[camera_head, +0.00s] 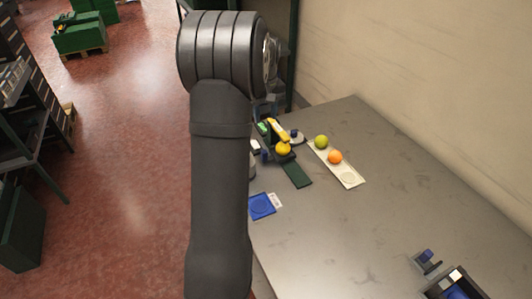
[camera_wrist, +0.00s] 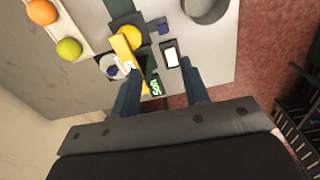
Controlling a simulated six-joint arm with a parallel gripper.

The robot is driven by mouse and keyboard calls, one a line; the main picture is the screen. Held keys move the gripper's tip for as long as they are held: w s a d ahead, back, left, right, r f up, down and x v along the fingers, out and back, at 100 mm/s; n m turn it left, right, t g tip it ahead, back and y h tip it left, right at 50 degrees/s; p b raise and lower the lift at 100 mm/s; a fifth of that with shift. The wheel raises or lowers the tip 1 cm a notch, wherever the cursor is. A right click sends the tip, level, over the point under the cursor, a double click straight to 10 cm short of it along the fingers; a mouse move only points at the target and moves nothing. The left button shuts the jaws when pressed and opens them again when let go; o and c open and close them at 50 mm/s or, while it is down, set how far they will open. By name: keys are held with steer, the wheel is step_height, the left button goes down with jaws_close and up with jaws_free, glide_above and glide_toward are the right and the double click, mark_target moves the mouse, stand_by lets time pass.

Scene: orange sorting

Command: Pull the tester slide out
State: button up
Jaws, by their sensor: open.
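The tester (camera_head: 279,129) stands on the table beyond my arm, with a yellow lever over a yellow fruit (camera_head: 284,149). A dark green strip (camera_head: 297,175) extends from its front; I cannot tell whether this is the slide. In the wrist view, the yellow lever (camera_wrist: 123,51) and yellow fruit (camera_wrist: 130,37) show beside a green lit readout (camera_wrist: 156,87). My gripper (camera_wrist: 159,66) is open and empty, its two dark fingers apart over the tester area. The left finger hides part of the tester. In the head view my arm hides the gripper's fingers.
A white tray (camera_head: 348,178) holds a green fruit (camera_head: 321,142) and an orange (camera_head: 335,157), with one empty hollow. A blue square mat (camera_head: 262,206) lies nearer. A dark box (camera_head: 455,285) sits at the near right.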

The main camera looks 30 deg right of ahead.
mark_target(264, 152)
steer(key=f, duration=1.7)
steer(key=shift+a, duration=0.3)
jaws_close()
